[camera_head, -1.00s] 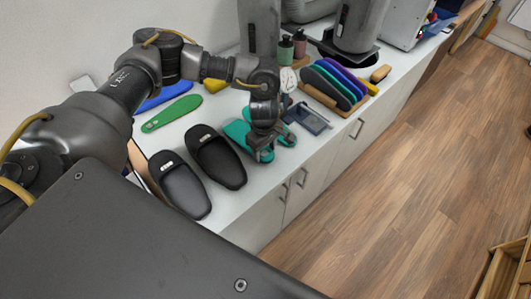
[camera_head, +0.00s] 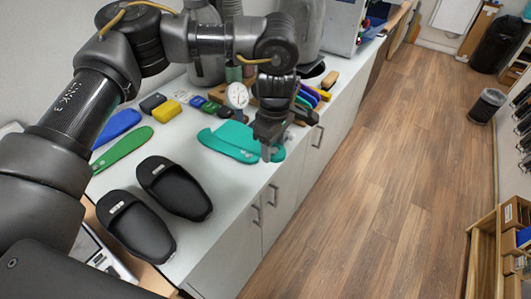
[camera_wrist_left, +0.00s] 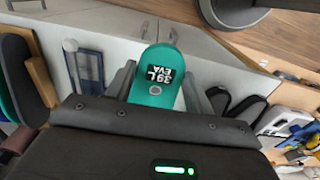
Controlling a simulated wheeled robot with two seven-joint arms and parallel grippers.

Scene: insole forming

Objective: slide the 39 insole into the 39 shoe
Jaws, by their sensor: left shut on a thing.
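My left gripper (camera_head: 270,150) is over the counter's front side, at the right end of the teal insoles (camera_head: 230,138). In the left wrist view, its fingers (camera_wrist_left: 155,88) are shut on a teal insole (camera_wrist_left: 157,58) printed "39 L EVA", with the rounded end toward the top of the picture. In the head view the insoles overlap, and the gripper partly hides them. Two black open-backed shoes (camera_head: 175,188) (camera_head: 135,228) stand side by side on the counter, left of the gripper and apart from it. I cannot read their labels. My right gripper is out of view.
Green (camera_head: 122,150) and blue (camera_head: 117,127) insoles lie behind the shoes. A yellow block (camera_head: 167,110), a dial gauge (camera_head: 237,96) and several coloured insoles (camera_head: 308,98) stand farther back. The white counter (camera_head: 228,182) is clear between shoes and teal insoles. Wooden floor (camera_head: 370,200) lies to the right.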

